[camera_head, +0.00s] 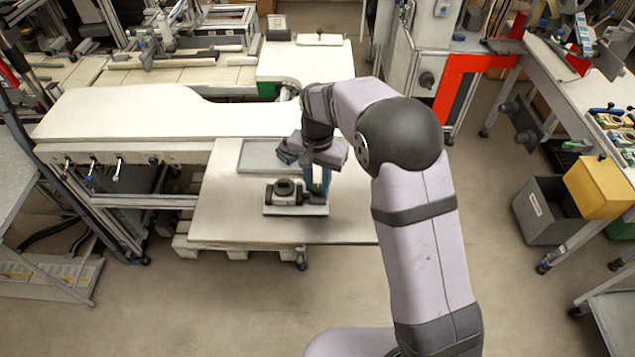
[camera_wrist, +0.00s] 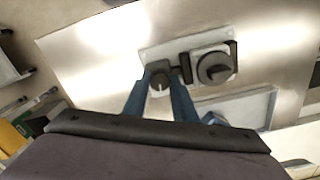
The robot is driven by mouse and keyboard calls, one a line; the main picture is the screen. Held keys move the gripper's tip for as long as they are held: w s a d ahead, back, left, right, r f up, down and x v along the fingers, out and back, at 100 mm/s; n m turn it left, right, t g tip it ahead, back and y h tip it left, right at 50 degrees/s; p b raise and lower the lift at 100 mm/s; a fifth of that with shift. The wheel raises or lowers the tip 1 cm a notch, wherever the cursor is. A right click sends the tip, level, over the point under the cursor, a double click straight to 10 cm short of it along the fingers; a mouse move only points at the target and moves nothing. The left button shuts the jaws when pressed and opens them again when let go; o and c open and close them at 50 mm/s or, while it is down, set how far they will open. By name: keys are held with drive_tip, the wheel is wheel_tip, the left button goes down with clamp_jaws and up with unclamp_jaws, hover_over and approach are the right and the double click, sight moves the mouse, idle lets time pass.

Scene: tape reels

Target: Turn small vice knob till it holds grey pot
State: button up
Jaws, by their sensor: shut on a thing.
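The small vice stands on a light grey base plate (camera_head: 296,211) on the table, and the plate also shows in the wrist view (camera_wrist: 150,54). The dark grey round pot (camera_head: 284,187) sits between the vice jaws; it also shows in the wrist view (camera_wrist: 214,68). I cannot tell whether both jaws touch it. My gripper (camera_head: 318,190) points down at the right end of the vice. In the wrist view its blue fingers (camera_wrist: 162,77) are shut on the dark round knob (camera_wrist: 160,82), left of the pot. The fingers partly hide the knob.
A shallow grey tray (camera_head: 262,166) lies behind the vice, and its rim shows in the wrist view (camera_wrist: 272,98). The table (camera_head: 222,215) around the vice is clear. A white bench (camera_head: 130,113) stands behind at the left.

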sight(318, 188)
drive_tip(key=shift+w+r+m, duration=0.1)
drive_tip(key=shift+m, duration=0.8)
drive_tip(key=o, duration=1.1)
drive_tip(key=shift+c, duration=0.2)
drive_tip(key=shift+r+b, duration=1.2)
drive_tip(key=shift+r, duration=2.45)
drive_tip(key=s+d+f+n, duration=0.3)
drive_tip(key=s+d, duration=0.4)
drive_tip(key=s, duration=0.4)
drive_tip(key=s+d+f+n, duration=0.3)
drive_tip(key=s+d, duration=0.5)
drive_tip(key=s, duration=0.4)
drive_tip(key=shift+s+d+f, duration=0.25)
drive_tip(key=shift+d+f, duration=0.05)
drive_tip(key=shift+f, duration=0.3)
